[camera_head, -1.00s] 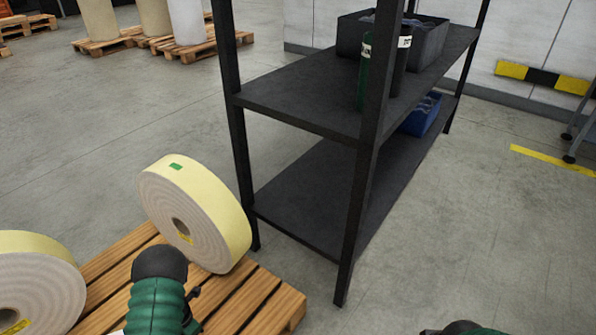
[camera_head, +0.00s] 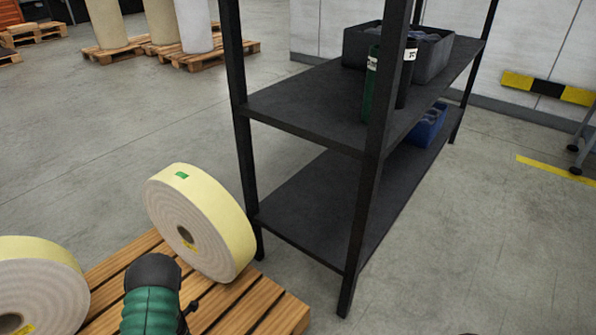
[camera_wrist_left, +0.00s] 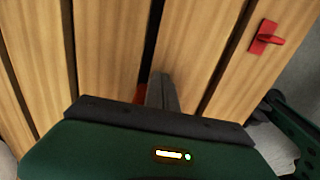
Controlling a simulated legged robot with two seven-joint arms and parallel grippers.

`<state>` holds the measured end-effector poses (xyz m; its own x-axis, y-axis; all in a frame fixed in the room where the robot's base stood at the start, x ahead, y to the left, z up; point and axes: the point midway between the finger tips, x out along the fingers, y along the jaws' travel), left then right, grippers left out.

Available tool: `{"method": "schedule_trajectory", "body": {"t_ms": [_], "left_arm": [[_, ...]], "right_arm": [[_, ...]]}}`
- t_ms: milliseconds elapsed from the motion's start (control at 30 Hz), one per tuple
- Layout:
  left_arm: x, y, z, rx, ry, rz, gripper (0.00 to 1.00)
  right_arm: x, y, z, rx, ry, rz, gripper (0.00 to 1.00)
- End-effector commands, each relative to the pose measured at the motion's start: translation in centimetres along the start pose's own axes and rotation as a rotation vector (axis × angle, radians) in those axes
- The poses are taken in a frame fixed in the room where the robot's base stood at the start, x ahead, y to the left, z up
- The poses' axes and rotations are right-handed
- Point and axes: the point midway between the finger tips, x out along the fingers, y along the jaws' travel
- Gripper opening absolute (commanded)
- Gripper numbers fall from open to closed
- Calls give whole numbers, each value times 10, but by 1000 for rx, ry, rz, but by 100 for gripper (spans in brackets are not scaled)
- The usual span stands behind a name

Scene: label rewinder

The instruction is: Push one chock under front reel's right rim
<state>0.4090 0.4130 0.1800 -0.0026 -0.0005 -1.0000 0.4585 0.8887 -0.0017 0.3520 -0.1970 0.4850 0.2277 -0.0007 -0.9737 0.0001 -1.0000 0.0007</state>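One cream reel (camera_head: 200,222) stands on its edge on the wooden pallet (camera_head: 262,308). Another reel (camera_head: 38,288) stands at the lower left, cut by the frame. My left arm is between them in the head view, its gripper hidden there. In the left wrist view the left gripper's grey fingers (camera_wrist_left: 162,92) look closed together over the slats. A small red piece (camera_wrist_left: 141,92) shows beside them, mostly hidden; I cannot tell whether they touch. A red chock (camera_wrist_left: 265,38) lies on a slat at the upper right. My right gripper is out of view.
A black shelf rack (camera_head: 310,115) stands just beyond the pallet, holding a dark bin (camera_head: 425,62), a green cylinder (camera_head: 371,90) and a blue bin (camera_head: 428,127). Loaded pallets (camera_head: 190,60) stand far back.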

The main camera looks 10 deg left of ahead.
Motion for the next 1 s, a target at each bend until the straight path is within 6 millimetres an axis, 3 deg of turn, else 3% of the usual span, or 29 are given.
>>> {"method": "schedule_trajectory", "body": {"t_ms": [400,633,1000], "left_arm": [[-19,0,35,4,-1,1,0],[-25,0,40,1,-2,1,0],[-71,0,40,1,-2,1,0]], "right_arm": [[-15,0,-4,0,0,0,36],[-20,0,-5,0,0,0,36],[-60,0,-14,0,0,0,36]]}}
